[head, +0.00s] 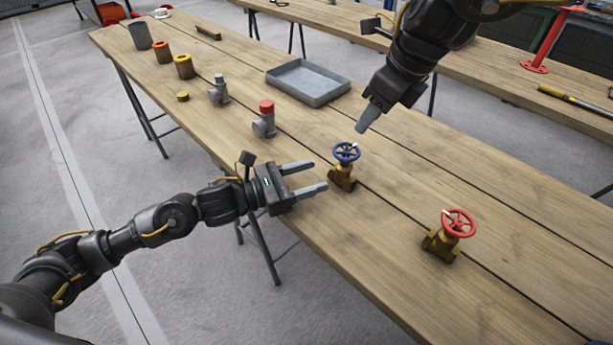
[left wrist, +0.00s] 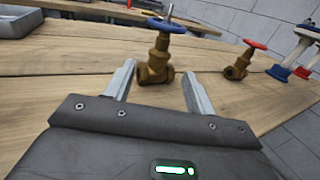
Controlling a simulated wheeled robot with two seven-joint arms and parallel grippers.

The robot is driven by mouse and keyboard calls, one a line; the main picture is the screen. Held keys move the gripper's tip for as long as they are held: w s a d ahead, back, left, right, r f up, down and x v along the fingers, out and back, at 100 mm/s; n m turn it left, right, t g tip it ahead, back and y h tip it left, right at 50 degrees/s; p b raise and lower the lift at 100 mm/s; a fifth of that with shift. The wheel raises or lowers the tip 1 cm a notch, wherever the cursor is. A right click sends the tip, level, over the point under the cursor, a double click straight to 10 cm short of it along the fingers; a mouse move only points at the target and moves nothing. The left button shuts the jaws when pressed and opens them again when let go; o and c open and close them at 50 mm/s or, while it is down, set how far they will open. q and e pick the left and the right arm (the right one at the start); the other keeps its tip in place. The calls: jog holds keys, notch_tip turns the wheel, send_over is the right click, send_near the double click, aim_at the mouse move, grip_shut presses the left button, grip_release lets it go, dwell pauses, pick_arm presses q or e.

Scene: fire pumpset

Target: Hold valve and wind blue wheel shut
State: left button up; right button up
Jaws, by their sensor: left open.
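The brass valve with a blue wheel (head: 346,152) stands upright on the wooden table, its brass body (head: 342,178) below the wheel. My left gripper (head: 320,176) is open and empty, its two fingers pointing at the valve body from the left, just short of it. In the left wrist view the valve body (left wrist: 157,66) shows between and beyond the open fingers, the blue wheel (left wrist: 166,26) above. My right gripper (head: 366,118) is above and behind the blue wheel, pointing down, apart from it; its finger gap cannot be made out.
A similar brass valve with a red wheel (head: 459,223) stands to the right. A grey tray (head: 308,82), a grey fitting with a red cap (head: 265,118), another grey fitting (head: 219,90) and yellow and orange rings stand further back left.

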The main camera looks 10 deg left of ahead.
aim_at(351, 165)
pick_arm(q)
jog(key=x, duration=1)
jog(key=shift+w+d, duration=0.25)
grip_shut()
dwell(0.4)
